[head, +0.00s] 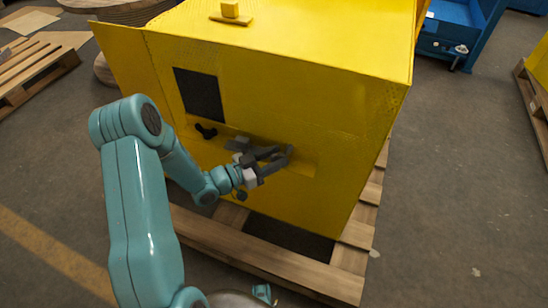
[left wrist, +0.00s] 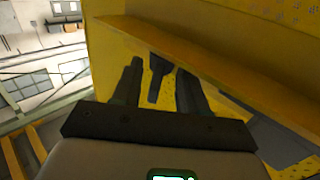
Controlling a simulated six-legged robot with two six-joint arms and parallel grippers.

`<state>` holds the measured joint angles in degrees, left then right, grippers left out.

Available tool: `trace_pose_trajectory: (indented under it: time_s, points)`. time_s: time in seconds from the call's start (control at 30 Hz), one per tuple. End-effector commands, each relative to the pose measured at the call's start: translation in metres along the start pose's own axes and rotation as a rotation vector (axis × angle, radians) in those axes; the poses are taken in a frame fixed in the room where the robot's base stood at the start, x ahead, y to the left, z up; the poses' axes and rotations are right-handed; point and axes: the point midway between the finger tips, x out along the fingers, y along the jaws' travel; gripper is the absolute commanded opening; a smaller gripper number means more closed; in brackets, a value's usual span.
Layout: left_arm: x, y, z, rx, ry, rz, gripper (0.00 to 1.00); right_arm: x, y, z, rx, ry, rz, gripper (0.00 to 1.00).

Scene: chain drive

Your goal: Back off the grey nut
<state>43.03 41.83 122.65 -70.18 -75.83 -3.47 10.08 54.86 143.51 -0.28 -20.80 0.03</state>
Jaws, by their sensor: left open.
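A yellow machine housing (head: 300,95) stands in front of me. A grey winged piece (head: 238,143), which looks like the grey nut, sits in a recess on its front face, partly hidden by my left gripper. My left gripper (head: 281,157) is open at the recess, just right of that piece. In the left wrist view, a dark grey piece (left wrist: 158,78) shows between the open fingers of the left gripper (left wrist: 162,85); I cannot tell whether they touch it. A black winged knob (head: 206,132) is on the face further left. My right gripper is not in view.
A dark square panel (head: 200,95) is above the black knob. A yellow block (head: 231,9) is on top. The housing stands on a wooden pallet (head: 255,254). Open floor (head: 450,200) lies to the right.

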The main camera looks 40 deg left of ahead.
Motion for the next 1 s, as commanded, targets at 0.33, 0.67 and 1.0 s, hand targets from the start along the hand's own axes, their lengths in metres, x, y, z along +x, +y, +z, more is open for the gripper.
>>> trace_pose_trajectory:
  time_s: [0.33, 0.67, 1.0]
  points:
    - [-0.001, 0.0, 0.0, 0.0, 0.0, -0.001, 0.0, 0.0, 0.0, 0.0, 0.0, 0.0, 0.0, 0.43]
    - [-0.001, 0.003, 0.002, -0.001, -0.001, -0.088, 0.0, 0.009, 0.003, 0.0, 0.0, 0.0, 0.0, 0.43]
    - [0.002, 0.012, 0.005, -0.001, 0.0, -0.362, 0.0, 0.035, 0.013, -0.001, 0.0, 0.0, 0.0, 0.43]
